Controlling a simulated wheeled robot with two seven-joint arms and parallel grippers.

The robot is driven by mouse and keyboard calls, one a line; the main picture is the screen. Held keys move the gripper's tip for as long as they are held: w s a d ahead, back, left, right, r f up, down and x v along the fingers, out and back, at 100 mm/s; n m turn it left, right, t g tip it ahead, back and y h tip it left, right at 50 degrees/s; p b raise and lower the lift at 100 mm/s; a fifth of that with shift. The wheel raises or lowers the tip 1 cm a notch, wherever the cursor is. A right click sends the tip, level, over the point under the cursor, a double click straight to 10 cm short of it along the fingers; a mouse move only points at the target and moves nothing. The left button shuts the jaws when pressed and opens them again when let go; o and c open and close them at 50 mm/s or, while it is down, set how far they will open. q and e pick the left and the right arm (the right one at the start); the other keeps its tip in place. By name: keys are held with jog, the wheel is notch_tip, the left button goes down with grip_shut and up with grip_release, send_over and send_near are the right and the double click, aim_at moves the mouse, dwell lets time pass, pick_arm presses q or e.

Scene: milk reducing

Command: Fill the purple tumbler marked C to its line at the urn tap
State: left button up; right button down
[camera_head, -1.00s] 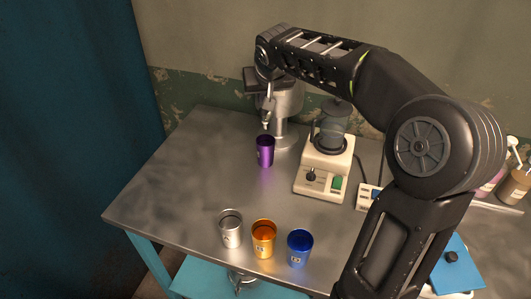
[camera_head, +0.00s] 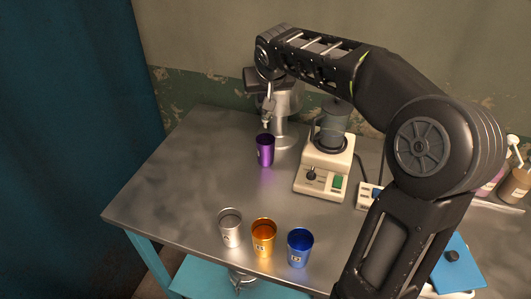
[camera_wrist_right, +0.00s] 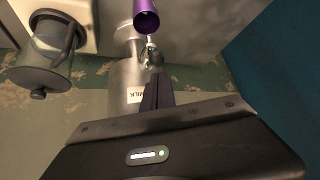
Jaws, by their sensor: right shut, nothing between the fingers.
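The purple tumbler (camera_head: 265,151) stands upright on the metal table below the urn's tap; it also shows at the top of the right wrist view (camera_wrist_right: 146,18). Its fill level cannot be made out. The silver urn (camera_head: 288,112) stands at the back, partly hidden by my right arm; its label in the wrist view (camera_wrist_right: 134,95) reads MILK. My right gripper (camera_head: 266,118) is shut and empty at the urn's tap, just above the tumbler. In the wrist view its closed fingers (camera_wrist_right: 152,85) point at the tap (camera_wrist_right: 152,52). My left gripper is not in view.
A cream appliance (camera_head: 323,165) with a grey vessel stands right of the tumbler. Silver (camera_head: 231,228), orange (camera_head: 263,238) and blue (camera_head: 299,248) tumblers stand along the front edge. Bottles (camera_head: 517,185) are at the far right. The table's left part is clear.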

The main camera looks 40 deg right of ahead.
jog(key=shift+f+b, duration=1.05)
jog(key=shift+f, duration=0.15)
dwell(6.7)
